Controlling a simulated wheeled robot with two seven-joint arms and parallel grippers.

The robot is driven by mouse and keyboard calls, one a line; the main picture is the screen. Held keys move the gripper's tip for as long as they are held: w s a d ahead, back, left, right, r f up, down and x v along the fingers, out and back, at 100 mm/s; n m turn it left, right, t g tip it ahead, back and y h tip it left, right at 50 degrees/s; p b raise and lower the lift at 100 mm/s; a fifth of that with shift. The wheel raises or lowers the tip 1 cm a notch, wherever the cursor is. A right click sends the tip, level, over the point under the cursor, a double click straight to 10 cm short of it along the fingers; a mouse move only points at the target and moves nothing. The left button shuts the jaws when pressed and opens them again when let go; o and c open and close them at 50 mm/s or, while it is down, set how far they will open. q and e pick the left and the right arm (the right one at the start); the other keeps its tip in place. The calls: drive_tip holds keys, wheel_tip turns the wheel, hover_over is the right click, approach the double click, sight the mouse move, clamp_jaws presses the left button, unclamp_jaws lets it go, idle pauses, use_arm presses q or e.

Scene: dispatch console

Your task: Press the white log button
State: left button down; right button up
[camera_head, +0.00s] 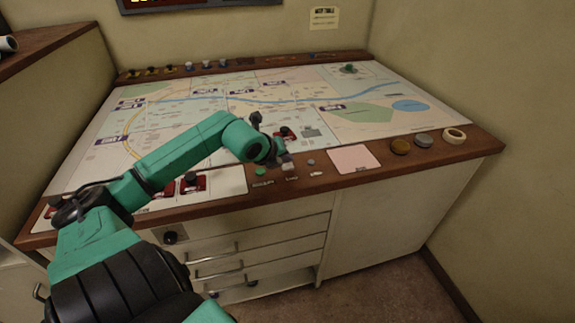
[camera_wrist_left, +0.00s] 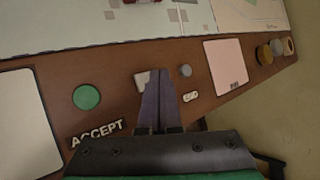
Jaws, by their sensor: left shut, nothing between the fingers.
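The white log button (camera_head: 288,167) is a small pale square on the wooden front edge of the console. It also shows in the left wrist view (camera_wrist_left: 141,80), partly hidden behind my fingers. My left gripper (camera_head: 281,152) is shut and empty, fingers pointing down over that edge. In the left wrist view the closed fingertips (camera_wrist_left: 158,73) overlap the right side of the white button. I cannot tell whether they touch it. The label below the button is mostly hidden by the fingers in the wrist view. My right gripper is not in view.
A green button (camera_wrist_left: 87,97) marked ACCEPT is left of the white one. A small grey button (camera_wrist_left: 185,71) is to its right. A pink sheet (camera_head: 353,159), round containers (camera_head: 400,146) and a tape roll (camera_head: 454,135) lie further right. The map (camera_head: 330,92) spreads behind.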

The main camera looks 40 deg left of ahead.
sight(286, 169)
use_arm(q)
drive_tip(key=shift+r+p, duration=1.55)
drive_tip(key=shift+r, duration=1)
drive_tip(key=shift+f, duration=0.1)
